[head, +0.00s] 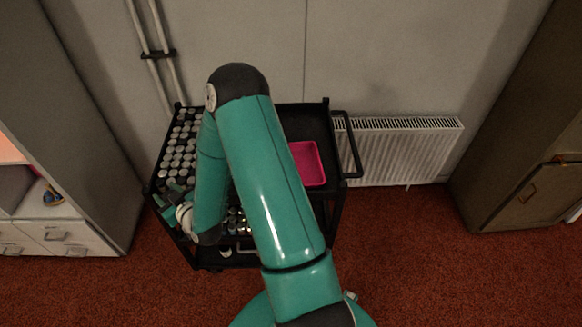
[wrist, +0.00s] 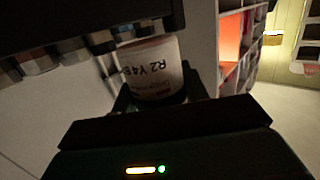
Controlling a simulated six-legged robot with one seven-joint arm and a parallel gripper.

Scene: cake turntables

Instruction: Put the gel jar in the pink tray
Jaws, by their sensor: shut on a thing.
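A white jar (wrist: 150,68) with dark printing, upside down in the wrist view, sits between the fingers of my gripper (wrist: 157,92). I take it for the gel jar; only part of the label is legible. My gripper is shut on it. In the head view my gripper (head: 174,203) is at the front left corner of the black cart, and the jar cannot be made out there. The pink tray (head: 308,165) lies on the right part of the cart top, partly hidden by my arm. The gripper is well to its left.
The black cart (head: 290,115) carries several grey-lidded jars (head: 180,145) in rows on its left side. A handle (head: 349,145) sticks out on its right. A radiator (head: 405,150) and wall stand behind. Cabinets flank both sides. The red carpet in front is clear.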

